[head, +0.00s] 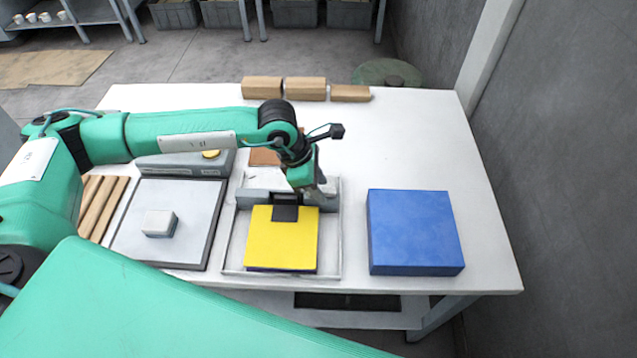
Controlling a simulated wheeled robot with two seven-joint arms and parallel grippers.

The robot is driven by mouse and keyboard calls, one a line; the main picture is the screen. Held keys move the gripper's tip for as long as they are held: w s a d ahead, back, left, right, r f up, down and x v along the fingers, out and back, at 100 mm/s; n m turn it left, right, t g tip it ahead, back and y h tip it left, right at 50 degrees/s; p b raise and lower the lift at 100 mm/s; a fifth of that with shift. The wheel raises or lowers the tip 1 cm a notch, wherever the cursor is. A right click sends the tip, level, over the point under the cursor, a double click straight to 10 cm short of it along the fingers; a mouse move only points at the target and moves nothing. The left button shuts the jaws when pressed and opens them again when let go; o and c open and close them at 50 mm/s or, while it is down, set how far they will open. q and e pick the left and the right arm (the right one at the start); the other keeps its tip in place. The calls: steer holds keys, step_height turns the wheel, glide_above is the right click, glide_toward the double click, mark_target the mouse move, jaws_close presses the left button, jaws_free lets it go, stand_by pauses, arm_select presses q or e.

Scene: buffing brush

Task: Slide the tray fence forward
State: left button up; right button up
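A shallow light-grey tray (331,258) sits on the white table, left of the blue block. A grey fence (245,199) crosses the tray behind a yellow pad (282,245), with a dark handle-like piece (286,213) at its middle, overlapping the pad's back edge. My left gripper (319,192) points down over the right part of the fence. Its fingertips are small and partly hidden, so I cannot tell whether they touch the fence or how far apart they are. My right gripper is out of view.
A blue block (414,232) stands right of the tray. A grey plate (135,222) with a small white-topped block (160,223) lies left of it. Wooden blocks (305,89) line the back edge. The table's right rear is clear.

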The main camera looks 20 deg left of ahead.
arm_select(q)
steer(key=shift+r, duration=0.1)
steer(key=shift+a+r, duration=0.15)
steer(key=shift+r, duration=0.1)
steer(key=b+v, duration=0.2)
steer(key=v, duration=1.1)
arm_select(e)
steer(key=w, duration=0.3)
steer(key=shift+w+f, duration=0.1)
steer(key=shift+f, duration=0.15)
arm_select(q)
steer(key=shift+s, duration=0.1)
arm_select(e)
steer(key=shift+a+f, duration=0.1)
